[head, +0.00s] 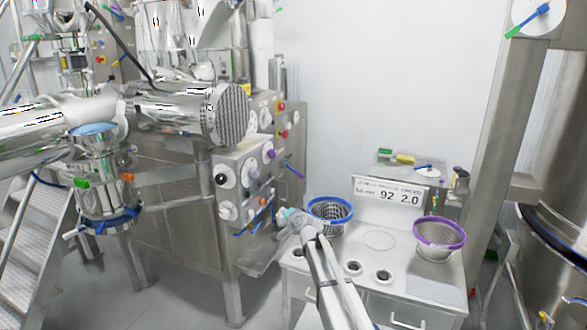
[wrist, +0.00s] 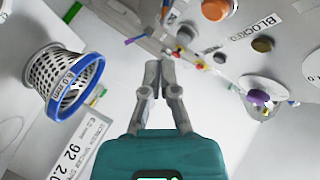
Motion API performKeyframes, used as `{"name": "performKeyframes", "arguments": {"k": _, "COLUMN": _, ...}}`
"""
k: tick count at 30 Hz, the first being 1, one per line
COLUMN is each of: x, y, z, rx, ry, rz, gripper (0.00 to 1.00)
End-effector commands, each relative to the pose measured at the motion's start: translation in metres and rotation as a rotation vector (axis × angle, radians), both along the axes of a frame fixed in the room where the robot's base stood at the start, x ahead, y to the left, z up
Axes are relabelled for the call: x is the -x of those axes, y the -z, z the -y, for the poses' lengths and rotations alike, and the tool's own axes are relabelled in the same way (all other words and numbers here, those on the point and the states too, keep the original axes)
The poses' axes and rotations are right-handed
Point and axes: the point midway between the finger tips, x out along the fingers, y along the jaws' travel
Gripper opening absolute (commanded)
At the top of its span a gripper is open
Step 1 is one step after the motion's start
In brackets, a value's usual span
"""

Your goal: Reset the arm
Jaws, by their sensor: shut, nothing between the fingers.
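My gripper (wrist: 159,68) shows in the wrist view with its two grey fingers together and nothing between them. Its teal body fills the bottom middle of that view. In the head view my gripper (head: 284,214) is small, at the end of my pale arm, left of the blue-rimmed basket and in front of the steel machine's lower panel. My arm (head: 331,275) reaches up and left from the bottom edge, across the front left of the white bench. The fingertips are hard to make out in the head view.
A blue-rimmed mesh basket (head: 331,216), also in the wrist view (wrist: 75,84), stands close to my gripper. A purple-rimmed basket (head: 438,239) stands on the bench's right. A sign (head: 391,193) stands behind. The steel machine's panel (head: 245,181) carries knobs at left.

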Motion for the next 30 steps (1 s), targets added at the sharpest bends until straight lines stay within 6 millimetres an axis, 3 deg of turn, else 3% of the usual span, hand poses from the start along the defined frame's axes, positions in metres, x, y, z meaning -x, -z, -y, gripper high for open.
{"name": "performKeyframes", "arguments": {"k": 5, "x": 0.042, "y": 0.023, "z": 0.027, "rx": 0.129, "ry": -0.066, "rz": -0.081, "gripper": 0.00}}
{"name": "performKeyframes", "arguments": {"k": 11, "x": 0.109, "y": 0.061, "z": 0.072, "rx": 0.334, "ry": -0.169, "rz": -0.234, "gripper": 0.00}}
{"name": "performKeyframes", "arguments": {"k": 21, "x": 0.246, "y": 0.115, "z": 0.164, "rx": 0.649, "ry": -0.320, "rz": -0.572, "gripper": 0.00}}
{"name": "performKeyframes", "arguments": {"k": 27, "x": 0.329, "y": 0.130, "z": 0.215, "rx": 0.782, "ry": -0.386, "rz": -0.791, "gripper": 0.00}}
{"name": "performKeyframes", "arguments": {"k": 30, "x": 0.360, "y": 0.133, "z": 0.233, "rx": 0.825, "ry": -0.409, "rz": -0.878, "gripper": 0.00}}
